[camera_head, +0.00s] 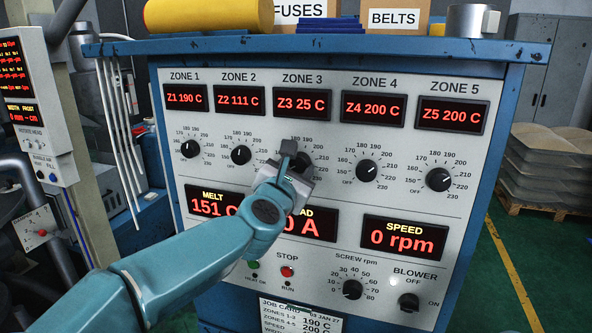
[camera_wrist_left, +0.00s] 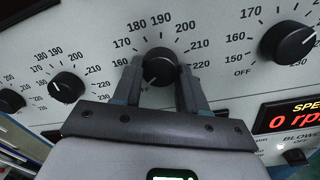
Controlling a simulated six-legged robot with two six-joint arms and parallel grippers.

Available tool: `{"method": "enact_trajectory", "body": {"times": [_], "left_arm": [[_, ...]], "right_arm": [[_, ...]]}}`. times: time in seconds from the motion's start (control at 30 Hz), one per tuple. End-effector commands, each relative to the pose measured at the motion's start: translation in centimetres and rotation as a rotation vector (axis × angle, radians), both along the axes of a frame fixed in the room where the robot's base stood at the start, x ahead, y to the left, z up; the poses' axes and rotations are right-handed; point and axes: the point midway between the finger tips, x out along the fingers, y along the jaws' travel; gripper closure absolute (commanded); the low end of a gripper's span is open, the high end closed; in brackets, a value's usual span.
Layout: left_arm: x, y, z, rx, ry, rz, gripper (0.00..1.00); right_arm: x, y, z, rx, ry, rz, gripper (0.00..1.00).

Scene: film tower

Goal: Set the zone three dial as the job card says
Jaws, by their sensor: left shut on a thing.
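The zone three dial (camera_wrist_left: 160,66) is a round black knob, seen in the left wrist view between my two fingers. Its pale mark appears to point to the lower left. In the head view my left gripper (camera_head: 290,165) covers much of this dial (camera_head: 304,157). My left gripper (camera_wrist_left: 163,88) is shut on the dial. The zone three display (camera_head: 302,102) reads Z3 25 C. The job card (camera_head: 300,318), low on the panel, reads 190 C for zones 1-3 and 200 C for zones 4-5; its lower part is cut off. My right gripper is not in view.
The zone two dial (camera_head: 241,155) and zone four dial (camera_head: 366,171) flank the gripped dial closely. Below are the speed display (camera_head: 404,238), stop button (camera_head: 287,271), screw dial (camera_head: 352,289) and blower switch (camera_head: 409,302). Boxes (camera_head: 396,17) stand on the cabinet top.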

Motion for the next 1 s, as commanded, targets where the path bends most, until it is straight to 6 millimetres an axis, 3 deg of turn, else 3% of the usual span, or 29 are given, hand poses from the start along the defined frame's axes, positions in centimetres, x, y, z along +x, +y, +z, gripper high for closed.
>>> {"method": "enact_trajectory", "body": {"times": [1.0], "left_arm": [[0.02,0.16,0.17,0.917,-0.299,0.0,0.89]], "right_arm": [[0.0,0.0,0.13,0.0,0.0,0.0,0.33]]}}
